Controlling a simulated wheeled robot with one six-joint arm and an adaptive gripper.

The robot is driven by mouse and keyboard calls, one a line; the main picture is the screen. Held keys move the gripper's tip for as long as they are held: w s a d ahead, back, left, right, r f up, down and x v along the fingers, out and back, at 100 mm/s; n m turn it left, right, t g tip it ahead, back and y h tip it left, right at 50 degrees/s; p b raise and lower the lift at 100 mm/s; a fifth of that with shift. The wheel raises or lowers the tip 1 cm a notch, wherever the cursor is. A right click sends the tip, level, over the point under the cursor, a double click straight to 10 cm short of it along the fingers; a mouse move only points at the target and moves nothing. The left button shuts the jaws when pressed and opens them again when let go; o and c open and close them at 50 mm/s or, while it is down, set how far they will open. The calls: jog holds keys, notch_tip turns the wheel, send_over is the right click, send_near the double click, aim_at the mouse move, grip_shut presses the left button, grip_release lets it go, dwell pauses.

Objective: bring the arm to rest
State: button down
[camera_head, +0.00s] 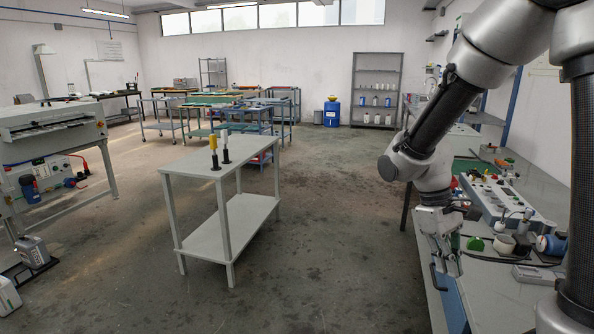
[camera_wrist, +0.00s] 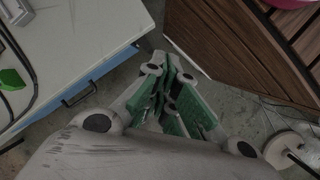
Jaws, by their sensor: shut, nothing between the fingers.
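My arm comes down from the upper right in the head view, bent at the elbow. My gripper (camera_head: 447,266) points down beside the left edge of the long workbench (camera_head: 500,290). In the wrist view, my gripper (camera_wrist: 172,75) shows its green-padded fingers closed together and empty. It hangs over the gap between the pale bench with a blue front and a brown slatted wooden surface (camera_wrist: 235,55). The floor shows below it.
The workbench holds a control box (camera_head: 500,200) and several small parts close to my gripper. A small white table (camera_head: 205,165) with a yellow-topped and a white-topped piece stands mid-room. A plate machine (camera_head: 50,130) is at left. The floor between is clear.

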jog(key=s+d+r+m+t+y, duration=0.1)
jog(key=s+d+r+m+t, duration=0.1)
jog(key=s+r, duration=0.3)
jog(key=s+d+r+m+t+y, duration=0.1)
jog(key=s+r+t, duration=0.4)
jog(key=r, duration=0.5)
jog(key=shift+s+d+m+t+y, duration=0.15)
jog(key=shift+d+m+t+y, duration=0.25)
jog(key=shift+m, duration=0.6)
jog(key=shift+r, duration=0.1)
